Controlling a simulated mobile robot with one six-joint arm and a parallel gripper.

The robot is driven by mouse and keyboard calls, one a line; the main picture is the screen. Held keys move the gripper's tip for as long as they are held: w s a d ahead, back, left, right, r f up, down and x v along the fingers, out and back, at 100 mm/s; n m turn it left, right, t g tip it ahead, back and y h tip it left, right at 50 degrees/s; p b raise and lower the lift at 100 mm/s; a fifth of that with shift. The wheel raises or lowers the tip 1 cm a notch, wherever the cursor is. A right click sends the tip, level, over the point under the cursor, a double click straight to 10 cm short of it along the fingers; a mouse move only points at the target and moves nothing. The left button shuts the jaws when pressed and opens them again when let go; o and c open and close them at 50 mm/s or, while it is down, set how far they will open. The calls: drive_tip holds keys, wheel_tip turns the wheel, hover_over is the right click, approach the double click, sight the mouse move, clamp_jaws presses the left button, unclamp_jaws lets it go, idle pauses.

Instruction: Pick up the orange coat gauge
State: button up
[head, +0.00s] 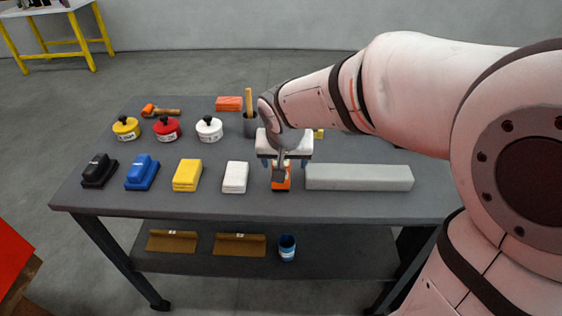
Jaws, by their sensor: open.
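The orange coat gauge (281,184) seems to be the small orange item with a dark grey upper part, near the front edge of the grey table. My gripper (282,165) is open and points down right over it. The gripper hides part of the item's upper end. I cannot tell whether the fingers are beside the gauge or still above it.
A long grey block (360,177) lies close on the right, and a white block (235,177) on the left. Yellow (187,175), blue (142,172) and black (99,170) items continue that row. Behind stand a grey cup (251,127) and a white round pot (209,129).

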drive_tip(key=x, duration=0.4)
drive_tip(key=a+x, duration=0.1)
drive_tip(key=x, duration=0.2)
drive_tip(key=c, duration=1.2)
drive_tip(key=shift+o, duration=0.2)
